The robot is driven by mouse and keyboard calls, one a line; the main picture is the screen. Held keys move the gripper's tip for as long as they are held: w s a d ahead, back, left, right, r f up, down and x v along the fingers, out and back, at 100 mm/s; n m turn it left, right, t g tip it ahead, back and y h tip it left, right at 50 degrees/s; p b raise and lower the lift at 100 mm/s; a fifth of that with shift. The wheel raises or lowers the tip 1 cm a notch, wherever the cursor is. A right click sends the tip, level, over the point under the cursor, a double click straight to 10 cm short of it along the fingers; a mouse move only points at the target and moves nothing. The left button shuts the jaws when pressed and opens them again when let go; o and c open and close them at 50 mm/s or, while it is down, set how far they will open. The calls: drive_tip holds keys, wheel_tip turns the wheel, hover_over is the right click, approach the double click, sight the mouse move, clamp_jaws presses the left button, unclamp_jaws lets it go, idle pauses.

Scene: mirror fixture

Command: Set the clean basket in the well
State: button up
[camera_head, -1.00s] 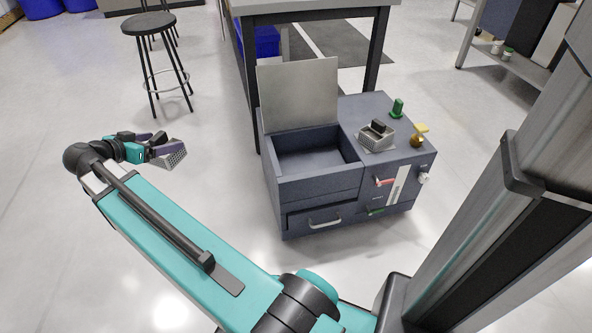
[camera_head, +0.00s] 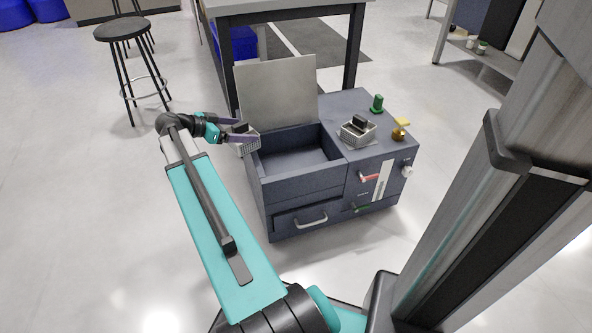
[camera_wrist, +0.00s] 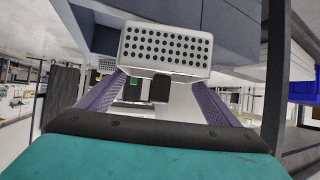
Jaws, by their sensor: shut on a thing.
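My gripper (camera_head: 233,133) is shut on a small light-grey basket (camera_head: 250,146) with perforated sides and a dark handle. The basket fills the upper middle of the wrist view (camera_wrist: 165,48), between my two purple fingers. In the head view it is beside the upper left edge of the dark blue cabinet, near the open well (camera_head: 296,158). The well's inside looks empty. A grey lid (camera_head: 277,92) stands upright behind the well. A second grey basket with a black handle (camera_head: 357,131) sits on the cabinet's right top. I cannot tell which basket is clean.
On the cabinet are a green knob (camera_head: 377,103), a yellow piece (camera_head: 401,129), a red handle (camera_head: 369,177) and a lower drawer (camera_head: 311,219). A table stands behind. A stool (camera_head: 127,30) stands at back left, with clear floor in front of it.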

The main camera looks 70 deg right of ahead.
drive_tip(key=s+d+f+m+g+y, duration=0.1)
drive_tip(key=s+d, duration=0.3)
drive_tip(key=s, duration=0.4)
drive_tip(key=s+d+f+m+g+y+b, duration=0.1)
drive_tip(key=s+d+f+m+g, duration=0.1)
drive_tip(key=s+d, duration=0.3)
drive_tip(key=s+f+m, duration=0.1)
drive_tip(key=s, duration=0.2)
drive_tip(key=shift+s+d+y, duration=0.25)
drive_tip(key=shift+s+y, duration=0.15)
drive_tip(key=shift+f, duration=0.1)
drive_tip(key=shift+f+b, duration=1.1)
drive_tip(key=shift+f, duration=1.4)
drive_tip(key=shift+f, duration=0.1)
drive_tip(key=shift+f+b, duration=1.1)
drive_tip(key=shift+f, duration=1.3)
drive_tip(key=shift+f, duration=0.15)
drive_tip(key=o, duration=1)
drive_tip(key=shift+o, duration=0.2)
